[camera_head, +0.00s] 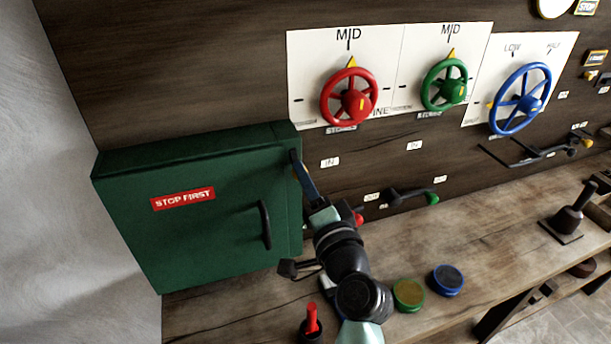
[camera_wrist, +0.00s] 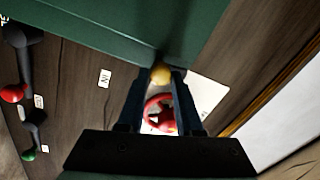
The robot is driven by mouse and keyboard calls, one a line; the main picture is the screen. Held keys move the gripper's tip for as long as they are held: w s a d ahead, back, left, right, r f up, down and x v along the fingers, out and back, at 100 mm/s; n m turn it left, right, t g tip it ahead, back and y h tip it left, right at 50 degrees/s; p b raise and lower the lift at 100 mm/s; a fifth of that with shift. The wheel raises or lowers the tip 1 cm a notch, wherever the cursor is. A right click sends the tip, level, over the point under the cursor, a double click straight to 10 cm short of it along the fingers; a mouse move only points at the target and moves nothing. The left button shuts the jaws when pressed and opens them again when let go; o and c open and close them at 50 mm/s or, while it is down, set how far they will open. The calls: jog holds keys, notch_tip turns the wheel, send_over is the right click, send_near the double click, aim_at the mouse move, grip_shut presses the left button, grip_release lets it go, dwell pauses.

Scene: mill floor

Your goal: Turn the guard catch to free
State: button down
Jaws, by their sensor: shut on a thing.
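The green guard box (camera_head: 200,215) is mounted at the left, its door shut, with a red "STOP FIRST" label and a dark handle. My gripper (camera_head: 303,175) reaches up to the box's right side, near its upper corner. I take this knob to be the guard catch. Its lever or base is hidden, and I cannot tell which way the catch is turned. The knob is hidden in the head view.
Red (camera_head: 349,96), green (camera_head: 444,85) and blue (camera_head: 520,99) handwheels are on the back panel. Levers with red (camera_head: 357,219) and green (camera_head: 432,199) knobs sit below them. Green (camera_head: 408,295) and blue (camera_head: 447,280) round pieces are on the bench near my arm.

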jog(key=shift+f+m+p, duration=0.1)
jog(key=shift+m+p, duration=0.25)
jog(key=shift+m, duration=0.75)
jog(key=c, duration=0.6)
grip_release()
jog(key=b+v, duration=0.3)
jog(key=v, duration=1)
jog(key=shift+s+a, duration=0.1)
jog(key=shift+a, duration=0.05)
